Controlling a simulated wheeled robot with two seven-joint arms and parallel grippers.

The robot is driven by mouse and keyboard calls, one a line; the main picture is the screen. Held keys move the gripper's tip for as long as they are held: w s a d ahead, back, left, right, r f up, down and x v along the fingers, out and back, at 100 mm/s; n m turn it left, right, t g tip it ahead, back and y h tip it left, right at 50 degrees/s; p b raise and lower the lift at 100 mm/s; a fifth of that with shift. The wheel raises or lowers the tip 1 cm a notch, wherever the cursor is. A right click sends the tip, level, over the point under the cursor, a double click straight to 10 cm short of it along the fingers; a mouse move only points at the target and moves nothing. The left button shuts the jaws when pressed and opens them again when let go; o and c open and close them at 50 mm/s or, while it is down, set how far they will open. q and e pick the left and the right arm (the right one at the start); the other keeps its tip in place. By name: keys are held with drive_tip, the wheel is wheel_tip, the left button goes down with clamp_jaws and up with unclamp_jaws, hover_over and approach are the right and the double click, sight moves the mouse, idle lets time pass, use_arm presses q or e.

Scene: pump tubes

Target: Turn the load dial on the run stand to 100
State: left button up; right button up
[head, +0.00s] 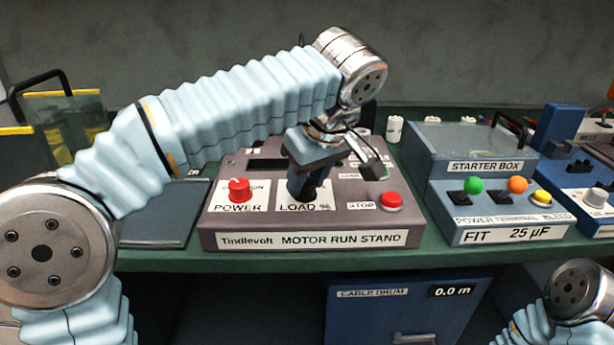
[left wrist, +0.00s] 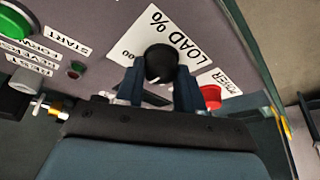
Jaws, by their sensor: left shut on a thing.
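The motor run stand (head: 226,241) stands on the bench in the middle of the head view. Its load dial is a round black knob with a white pointer line, seen in the left wrist view (left wrist: 161,64) on a white plate marked LOAD %. My left gripper (head: 304,189) comes down over the dial from above, and in the left wrist view its two blue fingers (left wrist: 160,88) are on either side of the knob, shut on it. The pointer points toward the gripper's palm. Most of the scale is hidden. My right gripper is not in view; only part of that arm shows.
The red power knob (head: 240,189) is left of the dial and the red stop button (head: 391,201) is right of it. The blue starter box (head: 447,206) stands to the right. The cable drum unit (head: 365,315) is below the bench edge.

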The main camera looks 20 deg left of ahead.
use_arm(q)
drive_tip(key=shift+m, duration=0.3)
drive_tip(key=m, duration=0.2)
drive_tip(key=m+t+h, duration=0.1)
drive_tip(key=m, duration=0.1)
drive_tip(key=shift+s+a+h, duration=0.1)
drive_tip(key=shift+a+h, duration=0.05)
drive_tip(key=shift+h, duration=0.15)
drive_tip(key=shift+m+t+h, duration=0.3)
drive_tip(key=shift+m+h, duration=0.4)
drive_tip(key=shift+m, duration=1.4)
drive_tip(key=o, duration=1)
drive_tip(key=shift+o, duration=0.2)
drive_tip(key=shift+r, duration=0.1)
drive_tip(key=p+v, duration=0.1)
drive_tip(key=v, duration=1.2)
drive_tip(key=shift+s+r, duration=0.15)
drive_tip(key=shift+r, duration=0.15)
drive_tip(key=shift+a, duration=0.1)
